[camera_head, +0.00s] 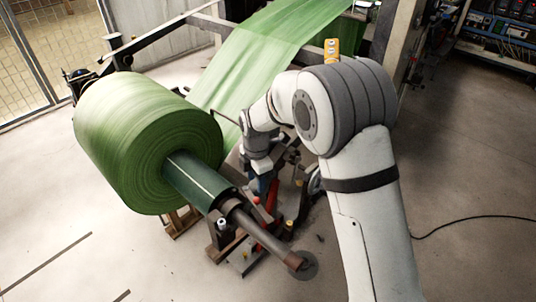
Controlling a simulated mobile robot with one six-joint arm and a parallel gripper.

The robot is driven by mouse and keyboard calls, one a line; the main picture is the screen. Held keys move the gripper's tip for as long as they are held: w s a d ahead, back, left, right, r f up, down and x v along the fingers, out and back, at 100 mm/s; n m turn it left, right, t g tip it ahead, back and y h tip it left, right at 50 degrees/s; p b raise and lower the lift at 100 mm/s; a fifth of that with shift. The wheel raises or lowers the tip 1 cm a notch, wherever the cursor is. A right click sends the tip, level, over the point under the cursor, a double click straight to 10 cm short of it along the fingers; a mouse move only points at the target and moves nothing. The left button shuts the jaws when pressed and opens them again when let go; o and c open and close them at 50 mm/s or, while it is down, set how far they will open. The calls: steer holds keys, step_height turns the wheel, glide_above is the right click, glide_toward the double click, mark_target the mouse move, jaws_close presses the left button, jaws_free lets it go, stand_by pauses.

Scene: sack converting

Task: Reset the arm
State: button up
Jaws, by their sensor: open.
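My white and grey arm rises from the bottom right and bends over to the left. Its wrist hangs beside the right face of a large green roll. My gripper (263,182) is at the end of the wrist, low over the dark roll stand. It is small and partly lost among the machine parts, and it is open. I see nothing held in it.
The green roll (125,140) sits on a shaft (265,236) that sticks out toward the front right. A green web (270,50) runs up behind my arm. The roll stand (235,245) has red parts. A black cable (465,218) lies on the open floor at right.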

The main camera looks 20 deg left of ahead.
steer(key=s+d+r+m+t+p, duration=0.1)
steer(key=s+d+r+m+p, duration=0.15)
steer(key=d+r+m, duration=0.5)
steer(key=s+d+r+m+p, duration=0.1)
steer(key=d+r+m+p, duration=0.25)
steer(key=d+r, duration=0.75)
steer(key=s+d+r+m+t+p, duration=0.1)
steer(key=s+d+r+m+p, duration=0.1)
steer(key=s+d+r+m, duration=0.3)
steer(key=s+d+r+m+t+p, duration=0.1)
steer(key=s+d+r+m+p, duration=0.2)
steer(key=s+d+m, duration=0.8)
steer(key=shift+w+p+v, duration=0.25)
steer(key=shift+p+v, duration=0.1)
steer(key=shift+v, duration=0.65)
steer(key=shift+r, duration=0.1)
steer(key=shift+c, duration=0.7)
